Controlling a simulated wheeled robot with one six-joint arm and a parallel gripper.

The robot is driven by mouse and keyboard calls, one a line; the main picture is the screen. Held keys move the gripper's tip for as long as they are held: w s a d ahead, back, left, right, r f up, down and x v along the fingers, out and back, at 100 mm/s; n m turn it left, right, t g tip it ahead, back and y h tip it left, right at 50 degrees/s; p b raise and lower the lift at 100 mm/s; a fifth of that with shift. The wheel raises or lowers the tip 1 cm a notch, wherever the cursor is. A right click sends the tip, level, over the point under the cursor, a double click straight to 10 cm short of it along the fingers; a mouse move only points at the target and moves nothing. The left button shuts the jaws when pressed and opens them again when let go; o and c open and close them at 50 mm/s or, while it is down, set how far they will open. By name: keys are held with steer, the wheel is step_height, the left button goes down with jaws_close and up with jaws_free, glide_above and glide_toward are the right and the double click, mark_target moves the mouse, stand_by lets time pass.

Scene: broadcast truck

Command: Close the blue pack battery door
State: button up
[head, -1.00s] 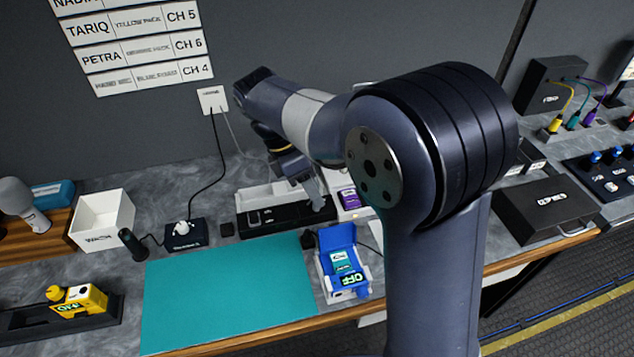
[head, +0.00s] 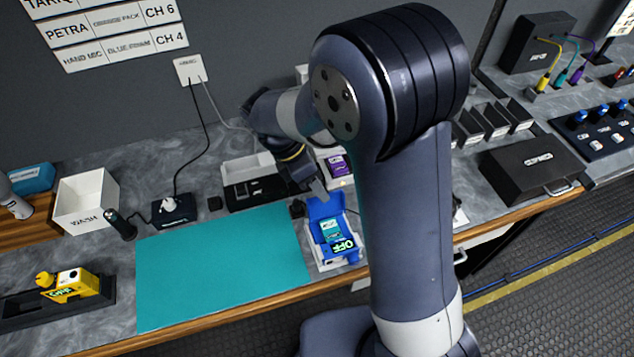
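The blue pack (head: 345,252) lies in a small white holder (head: 326,265) just right of the teal mat. Its screen reads OFF. Its battery door (head: 322,207) stands open at the pack's far end, and a teal-and-white battery (head: 331,230) shows in the bay. My gripper (head: 318,190) points down just behind and above the raised door. I cannot tell whether it touches the door. The fingers are small and partly hidden by my arm, so their opening is unclear. I see nothing held.
A teal mat (head: 225,265) lies left of the pack and is bare. Behind it are a black-and-white charger tray (head: 256,192) and a purple-labelled pack (head: 337,166). A yellow pack (head: 75,285) sits in a black tray at left. The counter's front edge is close.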

jaws_close()
stand_by(0.4)
